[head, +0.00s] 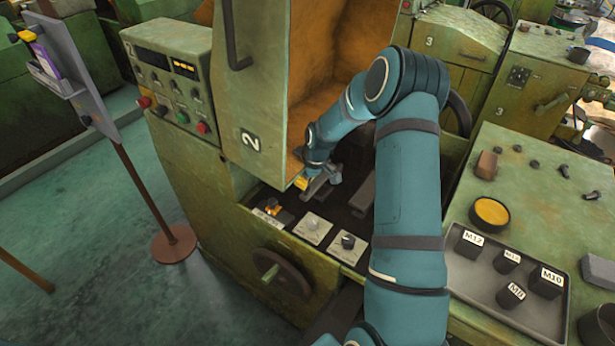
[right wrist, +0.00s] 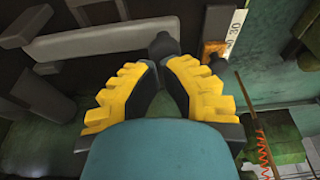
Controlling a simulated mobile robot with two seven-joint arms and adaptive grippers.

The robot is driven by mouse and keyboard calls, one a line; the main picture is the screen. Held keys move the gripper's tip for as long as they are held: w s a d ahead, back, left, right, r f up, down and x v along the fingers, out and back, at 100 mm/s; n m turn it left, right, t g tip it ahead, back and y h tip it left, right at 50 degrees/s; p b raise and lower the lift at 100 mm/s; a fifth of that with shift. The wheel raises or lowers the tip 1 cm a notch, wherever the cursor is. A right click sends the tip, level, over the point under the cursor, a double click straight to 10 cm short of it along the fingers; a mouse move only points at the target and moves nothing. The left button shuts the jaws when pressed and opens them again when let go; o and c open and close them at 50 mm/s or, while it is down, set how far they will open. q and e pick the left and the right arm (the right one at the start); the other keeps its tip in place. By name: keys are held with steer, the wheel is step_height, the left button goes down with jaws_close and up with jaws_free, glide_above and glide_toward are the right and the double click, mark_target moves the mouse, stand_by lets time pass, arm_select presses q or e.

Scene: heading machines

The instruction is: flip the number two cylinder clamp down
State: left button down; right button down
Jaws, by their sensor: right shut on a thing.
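My left gripper is not in view.
An orange part (head: 272,208) and two knobs on pale plates (head: 312,228) line the machine's front edge, near a handwheel (head: 280,272). A control box (head: 178,80) stands at left. A tray (head: 520,318) with labelled dark blocks lies at right.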

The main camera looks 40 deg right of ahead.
steer(key=shift+a+f, duration=0.15)
steer(key=shift+f, duration=0.05)
steer(key=shift+r, duration=0.15)
steer(key=shift+r, duration=0.3)
step_height(320, 180, up, 5)
steer(key=shift+f+p, duration=0.2)
steer(key=shift+p, duration=1)
step_height(320, 180, up, 8)
steer(key=s+a, duration=0.1)
steer(key=s, duration=0.2)
